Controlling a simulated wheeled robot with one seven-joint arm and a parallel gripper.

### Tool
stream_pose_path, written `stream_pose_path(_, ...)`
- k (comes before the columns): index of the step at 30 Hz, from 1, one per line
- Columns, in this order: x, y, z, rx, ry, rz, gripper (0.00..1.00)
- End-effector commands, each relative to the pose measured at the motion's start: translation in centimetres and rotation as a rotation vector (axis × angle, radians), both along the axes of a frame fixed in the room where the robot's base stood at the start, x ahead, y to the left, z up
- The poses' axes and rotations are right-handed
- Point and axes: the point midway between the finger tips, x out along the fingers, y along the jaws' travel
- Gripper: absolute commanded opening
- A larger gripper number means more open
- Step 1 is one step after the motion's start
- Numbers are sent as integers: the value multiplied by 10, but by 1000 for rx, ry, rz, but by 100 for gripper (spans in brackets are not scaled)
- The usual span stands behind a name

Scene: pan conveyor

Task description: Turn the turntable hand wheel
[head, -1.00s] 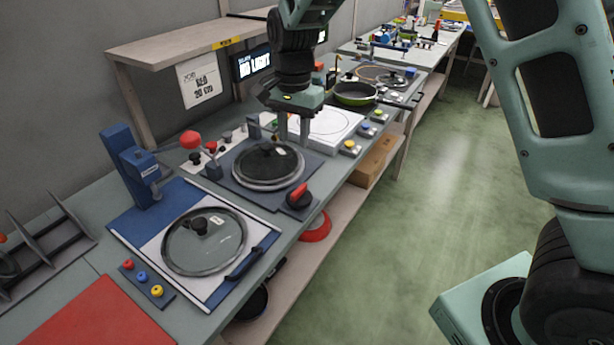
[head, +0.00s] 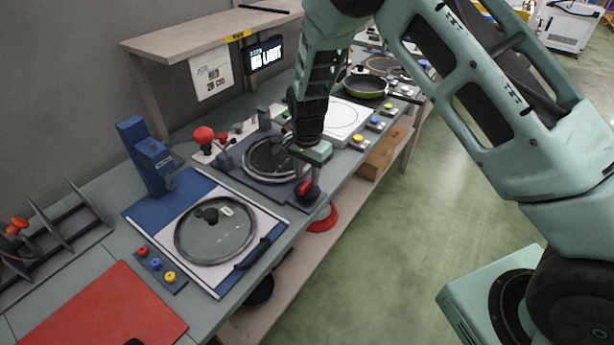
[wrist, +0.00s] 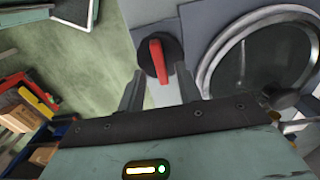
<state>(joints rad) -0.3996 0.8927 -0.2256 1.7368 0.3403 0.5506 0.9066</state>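The hand wheel (head: 306,191) is a black round knob with a red bar, at the front right corner of the grey turntable plate. It also shows in the wrist view (wrist: 157,60), its red bar pointing roughly along the line away from my gripper. The turntable (head: 250,167) carries a dark glass lid with a steel rim. My gripper (wrist: 160,78) is open, with one finger on either side of the near side of the wheel. In the head view my gripper (head: 306,172) is just above the wheel and partly hides it. Contact cannot be told.
A second glass lid (head: 226,234) lies on a white and blue plate at the front left, beside a blue stand (head: 143,160). A red ball knob (head: 204,135) stands behind the turntable. A wooden box (head: 383,154) sits on the lower shelf.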

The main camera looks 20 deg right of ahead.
Motion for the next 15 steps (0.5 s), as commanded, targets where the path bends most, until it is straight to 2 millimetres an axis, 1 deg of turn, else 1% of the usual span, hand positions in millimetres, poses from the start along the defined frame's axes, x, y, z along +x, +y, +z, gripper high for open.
stream_pose_path(3,0,0,-14,-1,1,1,35)
stream_pose_path(6,0,0,-21,0,1,0,35)
stream_pose_path(15,0,0,-25,1,-1,0,35)
